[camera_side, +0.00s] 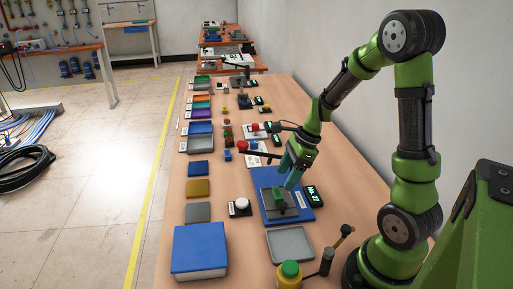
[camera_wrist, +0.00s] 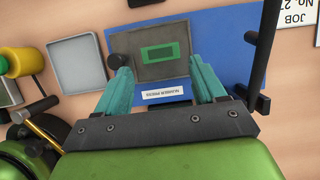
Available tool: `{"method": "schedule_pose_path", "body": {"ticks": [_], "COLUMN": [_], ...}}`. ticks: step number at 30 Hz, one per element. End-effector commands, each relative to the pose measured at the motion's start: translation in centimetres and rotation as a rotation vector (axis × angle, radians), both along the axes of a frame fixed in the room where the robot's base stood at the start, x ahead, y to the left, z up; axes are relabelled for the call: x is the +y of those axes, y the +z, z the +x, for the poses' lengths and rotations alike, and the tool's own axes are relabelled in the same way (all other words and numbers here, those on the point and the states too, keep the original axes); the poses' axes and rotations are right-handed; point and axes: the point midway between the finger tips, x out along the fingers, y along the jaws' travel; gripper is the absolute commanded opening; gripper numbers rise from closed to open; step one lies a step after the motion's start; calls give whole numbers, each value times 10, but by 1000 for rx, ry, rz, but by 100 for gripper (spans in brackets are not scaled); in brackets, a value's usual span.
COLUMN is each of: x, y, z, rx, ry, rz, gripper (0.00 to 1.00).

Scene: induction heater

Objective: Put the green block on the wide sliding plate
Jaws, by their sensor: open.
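A green block (camera_side: 277,200) is on a dark grey plate (camera_side: 290,210), which lies on a blue base (camera_side: 308,214). In the wrist view the green block (camera_wrist: 150,53) shows as a rectangle with a darker inner rectangle, on the grey plate (camera_wrist: 123,68). I cannot tell whether this plate is the wide sliding one. My gripper (camera_side: 292,180) is above the blue base, pointing down, with teal fingers. In the wrist view my gripper (camera_wrist: 163,83) is open and empty, its fingertips apart beside the plate's near edge, with the block beyond them.
An empty grey tray (camera_side: 290,244) lies nearer the camera. A white button (camera_side: 241,204) and a large blue box (camera_side: 200,249) are left. A small display (camera_side: 314,195) stands right of the base.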

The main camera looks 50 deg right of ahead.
Motion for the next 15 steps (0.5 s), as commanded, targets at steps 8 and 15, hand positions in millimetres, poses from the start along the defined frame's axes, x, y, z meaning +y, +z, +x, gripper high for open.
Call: {"method": "schedule_pose_path", "body": {"ticks": [8, 15], "x": [-14, -1], "y": [48, 72], "z": [-13, -17], "rx": [-3, -54], "ry": [-2, 127], "rz": [-2, -51], "gripper": [70, 70]}}
